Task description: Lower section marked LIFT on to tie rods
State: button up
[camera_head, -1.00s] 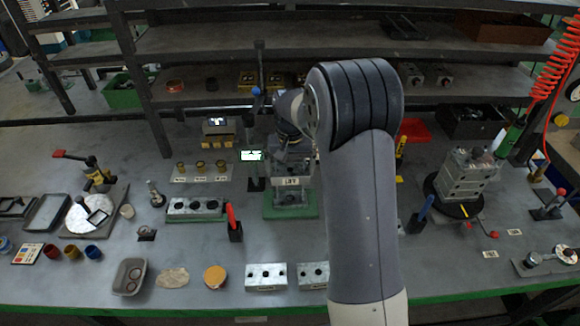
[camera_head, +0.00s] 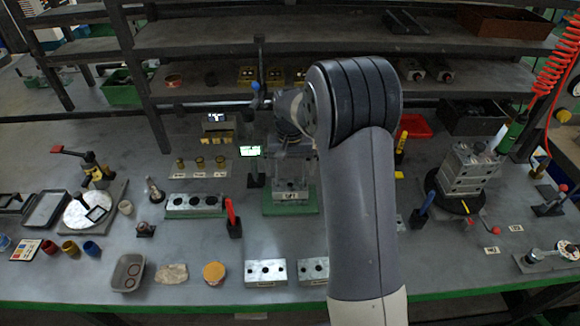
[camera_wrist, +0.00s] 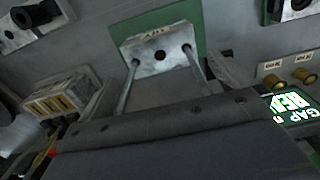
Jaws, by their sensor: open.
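The metal section marked LIFT (camera_head: 291,190) sits low on the green pad (camera_head: 272,211) at the middle of the bench. In the wrist view, the section (camera_wrist: 176,48) lies flat, with its label on one edge and a dark hole in its middle. Two thin tie rods (camera_wrist: 193,66) stand out past it, one near each end. The section is around the rods, but the contact beneath it is hidden. My gripper (camera_head: 290,152) is open above the section and partly hidden by my arm. A dark grey bar covers the bottom of the wrist view.
A lit green screen (camera_head: 250,151) stands close to the left of the pad. A red-handled tool (camera_head: 231,215) and a drilled block (camera_head: 195,202) are left. A stacked valve block (camera_head: 468,172) stands right. Shelves (camera_head: 340,84) are behind.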

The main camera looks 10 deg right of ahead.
notch_tip(320, 180, up, 11)
jog(key=shift+b, duration=0.35)
jog(key=shift+f, duration=0.1)
send_over(290, 185)
notch_tip(290, 185, down, 11)
jog(key=shift+r+p, duration=0.2)
jog(key=shift+p, duration=0.2)
jog(key=shift+r+p, duration=0.3)
jog(key=shift+r, duration=0.1)
jog(key=shift+w, duration=0.1)
